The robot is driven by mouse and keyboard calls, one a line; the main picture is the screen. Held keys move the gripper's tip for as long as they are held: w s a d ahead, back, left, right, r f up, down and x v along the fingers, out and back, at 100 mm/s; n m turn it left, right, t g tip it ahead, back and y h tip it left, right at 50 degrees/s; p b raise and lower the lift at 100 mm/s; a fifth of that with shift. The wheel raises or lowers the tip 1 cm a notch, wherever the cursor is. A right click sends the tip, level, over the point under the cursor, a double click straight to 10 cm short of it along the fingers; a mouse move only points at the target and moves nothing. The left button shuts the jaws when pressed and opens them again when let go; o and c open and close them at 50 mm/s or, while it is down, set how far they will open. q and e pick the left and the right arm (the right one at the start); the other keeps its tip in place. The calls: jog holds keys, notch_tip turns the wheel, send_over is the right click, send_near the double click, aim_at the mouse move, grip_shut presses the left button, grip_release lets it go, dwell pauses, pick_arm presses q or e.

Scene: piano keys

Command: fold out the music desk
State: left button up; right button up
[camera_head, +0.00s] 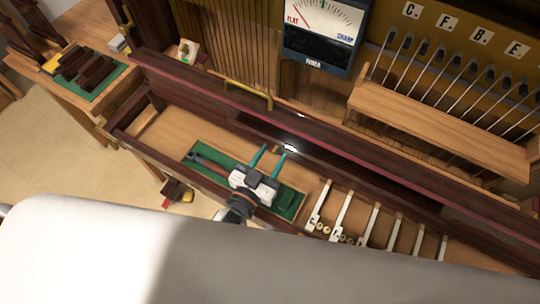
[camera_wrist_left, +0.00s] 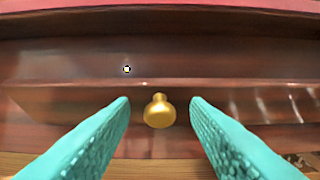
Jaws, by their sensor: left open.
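The music desk appears to be the dark red-brown panel (camera_wrist_left: 70,105) with a small brass knob (camera_wrist_left: 159,111), seen close in the left wrist view. In the head view the dark panel (camera_head: 330,165) runs along the piano behind the key bed, and the knob is too small to make out surely. My left gripper (camera_head: 271,151) is open, its two teal fingers pointing at the panel. In the left wrist view the knob stands centred in the gap between the fingertips (camera_wrist_left: 159,103), apparently not touched. My right gripper is not in view.
A green tool mat (camera_head: 222,167) lies on the key bed under my left gripper. Several white keys (camera_head: 342,212) stand to the right. A brass handle (camera_head: 248,94) is on the upper rail. A tuner (camera_head: 324,35) and a wooden rack (camera_head: 440,115) are behind. A side table (camera_head: 97,105) is left.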

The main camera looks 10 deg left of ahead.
pick_arm(q)
jog(key=shift+c, duration=0.2)
grip_shut()
jog(key=f+t+b, duration=0.1)
jog(key=b, duration=0.3)
jog(key=f+t+h+b, duration=0.1)
jog(key=t+b, duration=0.1)
jog(key=b, duration=0.2)
jog(key=f+t+b, duration=0.2)
jog(key=b, duration=0.3)
jog(key=shift+s+a+h, duration=0.1)
jog(key=shift+s+h, duration=0.2)
jog(key=shift+s, duration=0.05)
jog(key=shift+o, duration=0.2)
grip_release()
jog(key=shift+r, duration=0.1)
jog(key=b+v, duration=0.2)
jog(key=v, duration=1)
jog(key=shift+f, duration=0.2)
